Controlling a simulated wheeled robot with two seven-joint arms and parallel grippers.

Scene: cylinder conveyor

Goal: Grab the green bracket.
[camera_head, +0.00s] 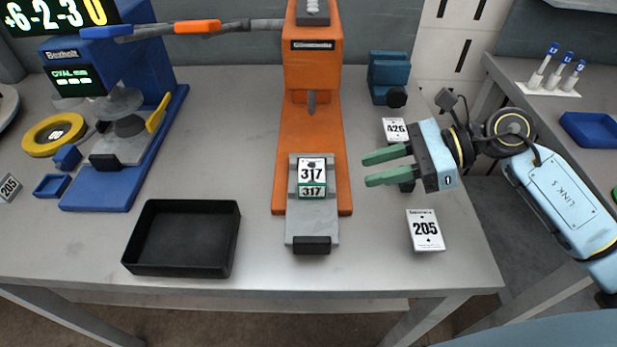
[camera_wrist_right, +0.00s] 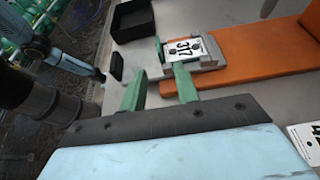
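A small block with green sides and a white top labelled 317 (camera_head: 313,190) sits on the grey slide (camera_head: 306,222) of the orange press; it looks like the green bracket, though the labels hide much of its shape. It also shows in the right wrist view (camera_wrist_right: 183,48), just beyond the fingertips. My right gripper (camera_head: 364,170) has green fingers, spread apart with nothing between them. In the head view it is to the right of the block, apart from it, and points left. My left gripper is not in the head view.
The orange press (camera_head: 312,60) rises behind the block. An empty black tray (camera_head: 183,238) stands on the left. A blue press (camera_head: 125,130) stands at far left. Table between tray and slide is clear.

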